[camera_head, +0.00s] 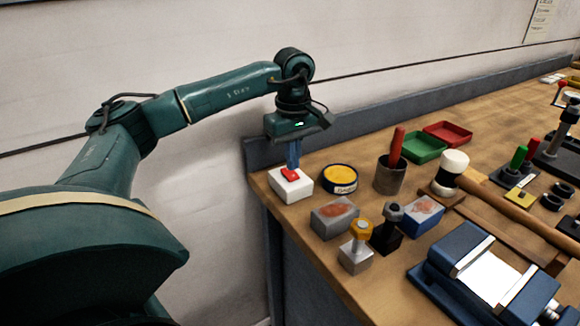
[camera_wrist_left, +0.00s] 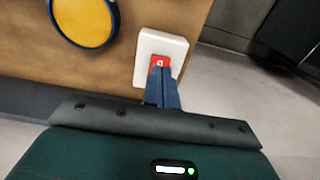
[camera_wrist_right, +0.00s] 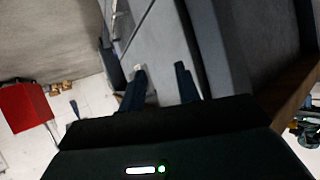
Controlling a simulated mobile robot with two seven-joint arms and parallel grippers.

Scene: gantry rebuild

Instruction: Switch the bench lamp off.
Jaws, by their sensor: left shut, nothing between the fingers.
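A white switch box (camera_head: 291,187) with a red rocker (camera_head: 290,174) sits at the left corner of the bench top. My left gripper (camera_head: 292,166) points down over it with its blue fingers together and their tips at the red rocker. In the left wrist view the fingers (camera_wrist_left: 160,72) overlap the lower part of the rocker (camera_wrist_left: 160,61) on the white box (camera_wrist_left: 147,45); whether they press it I cannot tell. The lamp itself I cannot make out. My right gripper (camera_wrist_right: 160,72) shows in its own wrist view with its fingers apart and nothing between them.
A round yellow-topped tin (camera_head: 340,178) stands just right of the switch box. A dark cup (camera_head: 390,175) with a red handle, grey blocks (camera_head: 334,215), a green tray (camera_head: 424,147) and a blue vise (camera_head: 483,275) stand farther right. A low rail (camera_head: 400,105) runs along the wall.

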